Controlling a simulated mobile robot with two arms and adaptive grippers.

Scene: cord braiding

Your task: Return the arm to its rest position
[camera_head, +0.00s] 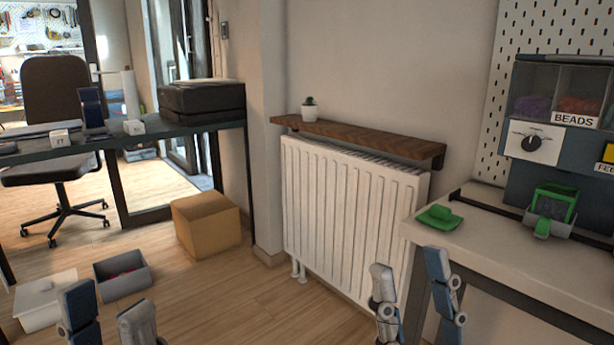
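My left gripper (108,306) is at the bottom left of the head view. Its two blue and grey fingers point up and stand apart, with nothing between them. My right gripper (411,280) is at the bottom, right of the middle, in front of the radiator and the worktop's left end. Its fingers are also apart and empty. The arms behind both grippers are cut off by the lower edge of the picture. No cord is visible.
A white radiator (345,205) stands below a wooden shelf (365,138). A grey bin (122,275), a white box (40,303) and a cardboard box (206,222) are on the floor.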

